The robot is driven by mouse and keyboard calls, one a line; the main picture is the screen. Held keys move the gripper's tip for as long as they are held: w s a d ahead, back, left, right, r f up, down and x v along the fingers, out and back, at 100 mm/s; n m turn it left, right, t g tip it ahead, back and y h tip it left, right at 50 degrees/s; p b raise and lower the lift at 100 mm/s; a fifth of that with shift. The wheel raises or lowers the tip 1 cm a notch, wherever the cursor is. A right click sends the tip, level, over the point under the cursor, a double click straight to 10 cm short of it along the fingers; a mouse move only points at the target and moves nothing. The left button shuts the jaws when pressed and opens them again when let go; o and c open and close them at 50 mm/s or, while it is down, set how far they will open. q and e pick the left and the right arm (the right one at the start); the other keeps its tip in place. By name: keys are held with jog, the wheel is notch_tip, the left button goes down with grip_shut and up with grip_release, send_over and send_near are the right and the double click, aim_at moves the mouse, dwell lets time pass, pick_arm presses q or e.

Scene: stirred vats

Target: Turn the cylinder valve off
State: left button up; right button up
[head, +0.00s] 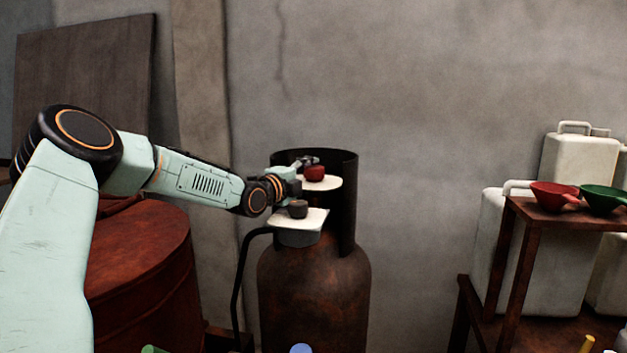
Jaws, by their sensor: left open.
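The gas cylinder (314,290) stands upright against the wall, rusty brown, with a dark collar (345,200) around its top. A small red knob (315,173) sits at a pale plate (325,184) inside the collar. My left gripper (309,161) is open at the red knob, reaching in from the left. Its fingers are small and partly hidden, so I cannot tell whether they touch the knob. My right gripper is not in view.
A black hose (237,290) hangs from the front fitting down the cylinder's left side. A red drum (150,260) stands at left beneath my arm. At right, a wooden stand (528,228) holds a red funnel (553,194) and a green funnel (604,198), near white canisters (580,165).

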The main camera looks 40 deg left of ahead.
pick_arm(q)
jog(key=shift+w+d+r, duration=0.3)
jog(key=shift+w+d, duration=0.05)
jog(key=shift+w, duration=0.2)
jog(key=shift+w+a+f, duration=0.25)
jog(key=shift+s+d+r, duration=0.2)
jog(key=shift+s+r, duration=0.05)
jog(key=c, duration=0.4)
jog(key=shift+w+a+f, duration=0.1)
jog(key=shift+w, duration=0.05)
jog(key=shift+c, duration=1.4)
jog(key=c, duration=0.5)
